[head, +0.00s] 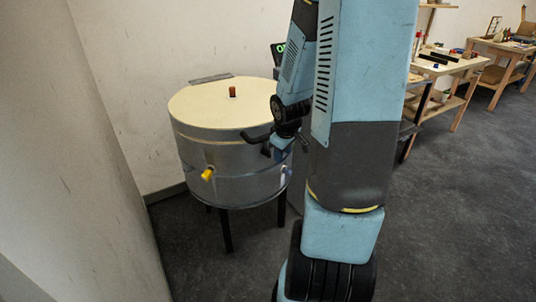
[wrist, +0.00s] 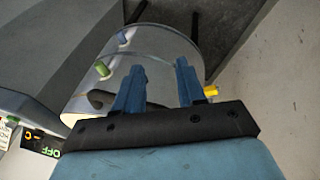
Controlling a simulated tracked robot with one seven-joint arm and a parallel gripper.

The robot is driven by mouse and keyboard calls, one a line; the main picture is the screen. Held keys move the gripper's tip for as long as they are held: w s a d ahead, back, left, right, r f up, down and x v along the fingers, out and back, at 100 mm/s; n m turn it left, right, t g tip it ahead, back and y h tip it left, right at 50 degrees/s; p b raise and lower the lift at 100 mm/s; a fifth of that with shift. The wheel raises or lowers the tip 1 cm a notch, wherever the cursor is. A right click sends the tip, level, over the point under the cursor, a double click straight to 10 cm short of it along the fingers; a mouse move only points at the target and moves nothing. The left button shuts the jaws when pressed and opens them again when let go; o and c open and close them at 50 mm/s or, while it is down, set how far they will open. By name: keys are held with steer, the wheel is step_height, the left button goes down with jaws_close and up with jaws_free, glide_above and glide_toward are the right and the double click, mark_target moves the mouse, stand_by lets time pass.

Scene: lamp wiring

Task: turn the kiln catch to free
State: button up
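The kiln (head: 228,180) is a grey drum with a cream lid (head: 215,105), standing on dark legs; its curved wall also shows in the wrist view (wrist: 160,50). A dark handle (head: 254,137) sticks out at the lid's front edge and shows between the green peg and my fingers in the wrist view (wrist: 100,100). I cannot tell for sure which fitting is the catch. My gripper (wrist: 160,66) has its two blue fingers spread apart, with nothing seen between them. It is close to the kiln's front, beside the handle; in the head view my arm partly hides it.
A yellow peg (head: 207,174) sticks out of the kiln's wall; blue (wrist: 122,37) and green (wrist: 102,69) pegs show in the wrist view. A brown plug (head: 232,91) stands on the lid. Walls stand close behind and left. Workbenches (head: 450,65) stand far right; the floor between is clear.

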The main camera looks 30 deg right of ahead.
step_height(320, 180, down, 11)
steer(key=d+n+y, duration=0.1)
steer(key=d+y, duration=0.1)
steer(key=y, duration=0.1)
steer(key=m+t, duration=0.5)
steer(key=t, duration=0.9)
glide_toward(270, 153)
steer(key=shift+h, duration=0.4)
steer(key=w, duration=0.8)
steer(key=shift+w+a+f, duration=0.15)
steer(key=shift+w+a, duration=0.25)
steer(key=shift+c, duration=0.2)
jaws_close()
